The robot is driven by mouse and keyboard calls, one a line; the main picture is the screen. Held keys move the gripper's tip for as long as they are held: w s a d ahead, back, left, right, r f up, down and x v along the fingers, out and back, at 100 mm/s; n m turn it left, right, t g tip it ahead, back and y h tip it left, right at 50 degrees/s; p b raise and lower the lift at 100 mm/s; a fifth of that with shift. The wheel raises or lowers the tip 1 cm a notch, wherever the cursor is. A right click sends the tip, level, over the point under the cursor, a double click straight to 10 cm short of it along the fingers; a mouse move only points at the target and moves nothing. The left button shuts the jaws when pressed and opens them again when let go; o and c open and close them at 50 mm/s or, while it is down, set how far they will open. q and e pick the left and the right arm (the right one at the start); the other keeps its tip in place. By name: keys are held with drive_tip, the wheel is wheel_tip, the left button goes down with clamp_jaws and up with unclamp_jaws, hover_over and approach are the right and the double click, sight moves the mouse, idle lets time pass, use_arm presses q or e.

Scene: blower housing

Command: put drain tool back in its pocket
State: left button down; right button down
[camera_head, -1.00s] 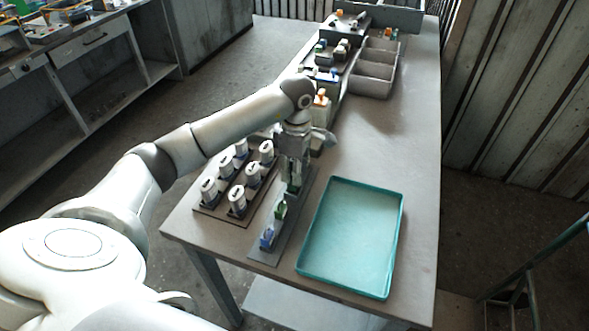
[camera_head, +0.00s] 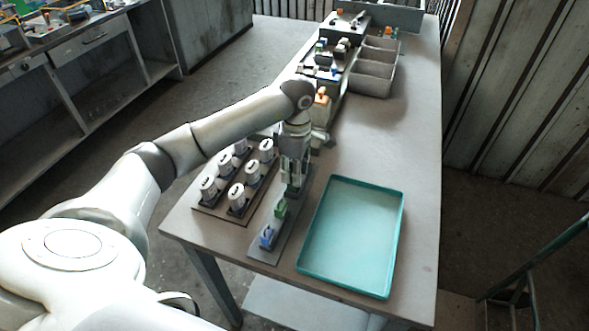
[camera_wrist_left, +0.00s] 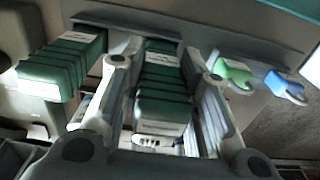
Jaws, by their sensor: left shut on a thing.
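My left gripper (camera_head: 292,186) is over the far part of a narrow grey rack (camera_head: 267,252) on the table. In the left wrist view its fingers are on both sides of a dark green ribbed tool (camera_wrist_left: 163,88) with a white label, which I take to be the drain tool. It is shut on this tool. A second dark green ribbed tool (camera_wrist_left: 62,68) stands to the left in that view. A bright green tool (camera_head: 281,208) and a blue tool (camera_head: 267,237) sit in the near part of the rack. The pocket under the held tool is hidden. My right gripper is not in view.
An empty teal tray (camera_head: 399,235) lies right of the rack. A dark board with several white canisters (camera_head: 237,197) is on the left. Grey bins (camera_head: 371,78) and other parts stand farther back. The table's right side is clear.

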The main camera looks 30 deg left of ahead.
use_arm(q)
drive_tip(key=shift+f+b, duration=0.65)
drive_tip(key=shift+f, duration=0.2)
drive_tip(key=c, duration=1)
unclamp_jaws()
wheel_tip(320, 180, up, 12)
drive_tip(key=shift+d+r, duration=0.1)
drive_tip(key=shift+d, duration=0.05)
